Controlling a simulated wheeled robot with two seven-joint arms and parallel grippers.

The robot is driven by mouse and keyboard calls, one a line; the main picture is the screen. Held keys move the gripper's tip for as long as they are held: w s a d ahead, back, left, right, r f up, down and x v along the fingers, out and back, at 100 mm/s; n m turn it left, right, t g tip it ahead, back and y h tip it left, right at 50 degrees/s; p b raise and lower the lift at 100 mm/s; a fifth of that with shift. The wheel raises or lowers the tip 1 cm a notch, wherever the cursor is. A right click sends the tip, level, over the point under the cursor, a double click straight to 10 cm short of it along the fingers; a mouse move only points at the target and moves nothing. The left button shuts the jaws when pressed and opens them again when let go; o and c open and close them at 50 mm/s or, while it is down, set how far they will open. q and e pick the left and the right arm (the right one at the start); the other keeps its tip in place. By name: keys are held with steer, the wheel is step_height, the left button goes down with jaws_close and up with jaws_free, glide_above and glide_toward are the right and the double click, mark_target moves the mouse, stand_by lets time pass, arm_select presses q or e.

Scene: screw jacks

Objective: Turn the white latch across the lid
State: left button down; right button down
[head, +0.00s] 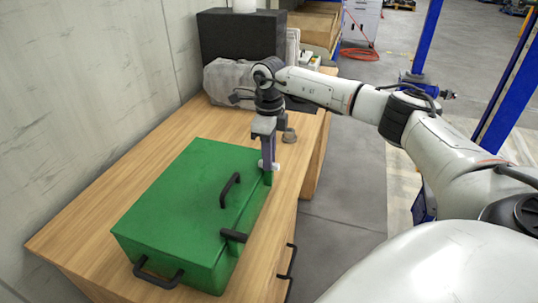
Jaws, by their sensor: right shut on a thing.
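A green box (185,200) with a shut lid stands on the wooden table. My right gripper (268,164) points down at the far right edge of the box and is shut on the white latch (275,168). Only small white bits of the latch show around the fingertips, so I cannot tell its exact angle. My left gripper is not in view.
The lid has a black handle (230,190). A black latch (233,236) sits on the box's right edge and another black handle (158,274) on its near side. A grey covered object (225,80) and a black block (240,35) stand behind. A wall borders the left.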

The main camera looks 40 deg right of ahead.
steer(key=c, duration=1.8)
jaws_free()
steer(key=shift+o, duration=0.2)
step_height(320, 180, up, 10)
steer(key=b, duration=0.1)
steer(key=shift+r, duration=0.2)
